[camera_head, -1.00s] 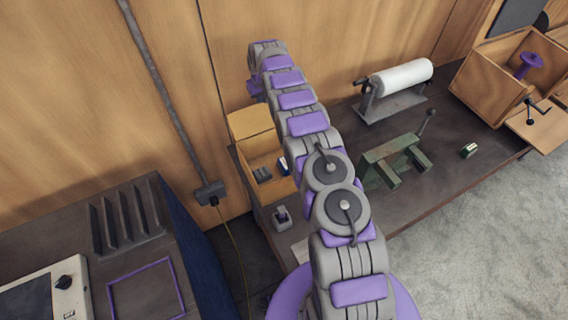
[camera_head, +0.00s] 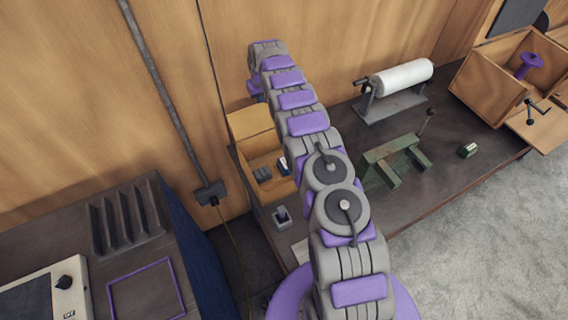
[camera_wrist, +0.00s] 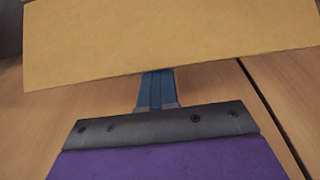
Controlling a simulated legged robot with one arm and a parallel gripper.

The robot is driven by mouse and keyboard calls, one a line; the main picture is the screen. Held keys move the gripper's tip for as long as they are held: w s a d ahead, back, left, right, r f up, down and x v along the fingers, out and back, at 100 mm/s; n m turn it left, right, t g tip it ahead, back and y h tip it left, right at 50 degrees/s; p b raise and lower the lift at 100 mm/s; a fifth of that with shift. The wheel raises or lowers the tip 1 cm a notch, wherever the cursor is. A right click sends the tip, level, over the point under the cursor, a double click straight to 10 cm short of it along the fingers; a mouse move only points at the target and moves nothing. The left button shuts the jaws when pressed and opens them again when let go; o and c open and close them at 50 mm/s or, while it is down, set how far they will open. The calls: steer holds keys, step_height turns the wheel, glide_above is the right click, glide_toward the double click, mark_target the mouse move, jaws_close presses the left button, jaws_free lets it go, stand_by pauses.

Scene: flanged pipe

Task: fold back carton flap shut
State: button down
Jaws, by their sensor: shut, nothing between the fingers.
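The open carton (camera_head: 264,188) sits at the left end of the dark bench, partly hidden by my arm. Its back flap (camera_head: 250,122) stands up from the rear edge, near the wooden wall. The tan flap also spans the top of the wrist view (camera_wrist: 175,45). My gripper (camera_wrist: 157,90) shows there as narrow blue fingers that run up behind the flap's edge. The flap hides the fingertips, so I cannot tell whether they touch it. In the head view the gripper end (camera_head: 255,86) is just above and behind the flap, mostly hidden by my arm.
Small grey items (camera_head: 262,174) lie in the carton. A grey tape dispenser (camera_head: 281,215) is in front. To the right are a green vise-like fixture (camera_head: 388,162), a white roll on a stand (camera_head: 400,78) and a wooden box (camera_head: 497,77). The wall is close behind.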

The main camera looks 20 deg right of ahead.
steer(key=shift+s, duration=0.15)
steer(key=s+d+b, duration=0.2)
steer(key=s, duration=0.7)
steer(key=shift+s, duration=0.2)
stand_by(1.2)
steer(key=shift+r, duration=0.1)
stand_by(0.4)
step_height(320, 180, up, 8)
stand_by(0.9)
stand_by(0.4)
